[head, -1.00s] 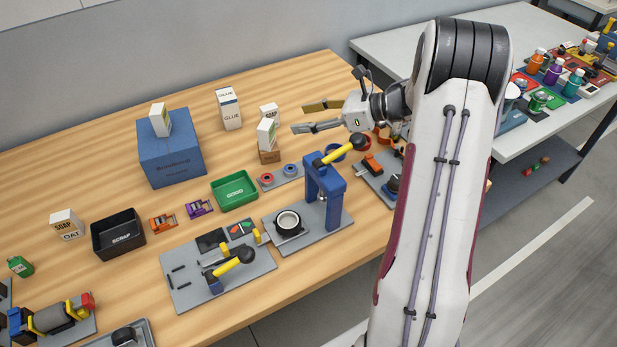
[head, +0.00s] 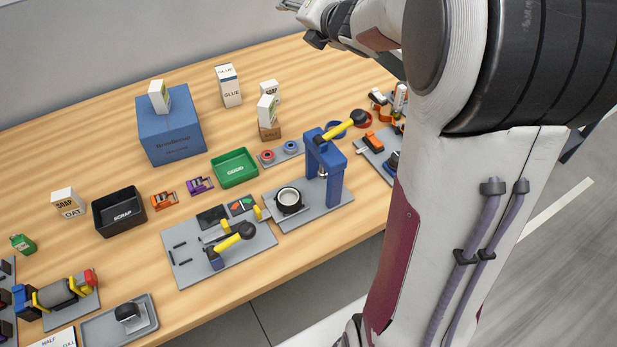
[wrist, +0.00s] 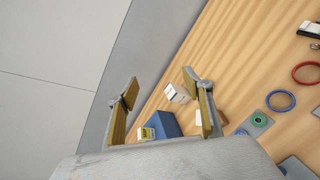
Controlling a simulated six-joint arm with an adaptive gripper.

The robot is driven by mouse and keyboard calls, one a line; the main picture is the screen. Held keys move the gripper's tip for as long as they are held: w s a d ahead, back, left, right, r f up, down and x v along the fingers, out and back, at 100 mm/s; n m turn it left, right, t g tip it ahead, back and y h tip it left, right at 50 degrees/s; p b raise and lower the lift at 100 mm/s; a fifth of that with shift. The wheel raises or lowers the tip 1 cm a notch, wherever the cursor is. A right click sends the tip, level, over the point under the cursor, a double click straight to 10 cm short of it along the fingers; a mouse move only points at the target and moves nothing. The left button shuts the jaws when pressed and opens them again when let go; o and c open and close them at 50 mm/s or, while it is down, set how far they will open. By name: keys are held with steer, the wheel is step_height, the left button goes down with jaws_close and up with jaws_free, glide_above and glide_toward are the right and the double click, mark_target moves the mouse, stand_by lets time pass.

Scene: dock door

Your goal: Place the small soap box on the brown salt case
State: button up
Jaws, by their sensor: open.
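A small white box with a green panel (head: 267,108) stands upright on the brown case (head: 270,132), right of centre on the bench; its label is too small to read. A white box marked SOAP (head: 269,88) stands just behind it. Another box marked SOAP (head: 64,198) sits at the left, with OAT lettering below it. My gripper (wrist: 160,82) is open and empty in the wrist view, raised above the bench. In the head view only part of it shows at the top edge, apart from the boxes.
A blue box (head: 172,145) carries a white carton (head: 159,97). A GLUE carton (head: 230,90) stands behind. A black SCRAP bin (head: 119,223), a green bin (head: 235,180) and a blue press (head: 325,165) stand nearer the front.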

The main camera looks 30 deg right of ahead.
steer(key=s+a+r+m+g+h, duration=0.1)
steer(key=s+a+m+g+h, duration=0.3)
steer(key=s+m, duration=1.1)
steer(key=s+a+f+m+g+y, duration=0.2)
steer(key=s+a+f+m, duration=0.2)
steer(key=s+a, duration=0.3)
steer(key=s+a+f+m+g+y, duration=0.2)
steer(key=s+a+f+m, duration=0.3)
steer(key=s, duration=1)
steer(key=a+m+y, duration=0.1)
steer(key=a, duration=0.2)
steer(key=shift+m, duration=0.4)
